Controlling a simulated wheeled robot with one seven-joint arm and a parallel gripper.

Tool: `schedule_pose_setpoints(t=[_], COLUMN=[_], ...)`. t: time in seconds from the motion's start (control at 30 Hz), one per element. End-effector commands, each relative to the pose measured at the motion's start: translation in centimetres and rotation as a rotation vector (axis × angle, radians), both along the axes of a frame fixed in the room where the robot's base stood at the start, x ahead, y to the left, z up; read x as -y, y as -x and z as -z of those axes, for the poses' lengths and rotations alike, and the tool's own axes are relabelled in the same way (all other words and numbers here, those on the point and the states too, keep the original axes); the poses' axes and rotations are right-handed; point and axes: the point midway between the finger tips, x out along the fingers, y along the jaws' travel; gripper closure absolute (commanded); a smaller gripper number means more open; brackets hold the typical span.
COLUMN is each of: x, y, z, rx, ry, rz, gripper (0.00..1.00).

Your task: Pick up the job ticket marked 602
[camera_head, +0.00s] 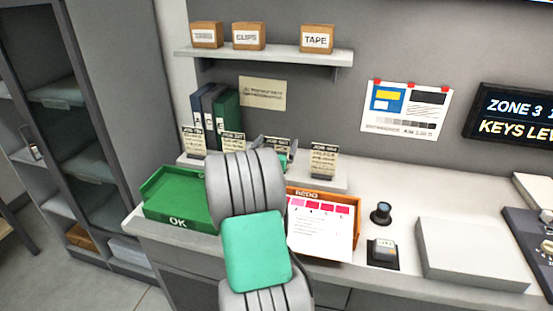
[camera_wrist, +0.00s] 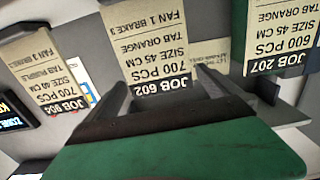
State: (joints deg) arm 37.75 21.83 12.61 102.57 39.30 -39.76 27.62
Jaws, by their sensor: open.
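The job ticket marked 602 (camera_wrist: 155,50) is a beige card with a dark band, upside down in the middle of the wrist view. My gripper (camera_wrist: 168,98) is open, with its two dark fingers either side of the ticket's banded end. I cannot tell whether they touch it. The ticket marked 904 (camera_wrist: 48,70) is at the left of the wrist view, and the ticket marked 207 (camera_wrist: 278,38) is at the right. In the head view, several tickets stand in a row on a low ledge; my arm hides most of my gripper and part of one ticket (camera_head: 277,143).
A green OK tray (camera_head: 178,222) is left of my arm and an orange REDO tray (camera_head: 345,196), holding a colour sheet, is right. Binders (camera_head: 226,118) stand behind the tickets, under a shelf (camera_head: 265,56). A grey block (camera_head: 470,250) occupies the counter at right.

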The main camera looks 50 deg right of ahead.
Motion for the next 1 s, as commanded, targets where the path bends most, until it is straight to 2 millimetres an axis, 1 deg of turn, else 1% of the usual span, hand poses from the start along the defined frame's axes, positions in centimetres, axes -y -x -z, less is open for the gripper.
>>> schedule_pose_setpoints(t=[0.03,0.1,0.27,1.0], x=[0.52,0.75,0.65,0.55], y=[-0.13,-0.35,-0.46,-0.53], z=[-0.09,0.04,0.11,0.12], rx=[-0.001,-0.001,-0.001,-0.001], ry=[-0.001,-0.001,-0.001,-0.001], rz=[0.001,-0.001,-0.003,-0.004], gripper=[0.0,0.0,0.0,0.6])
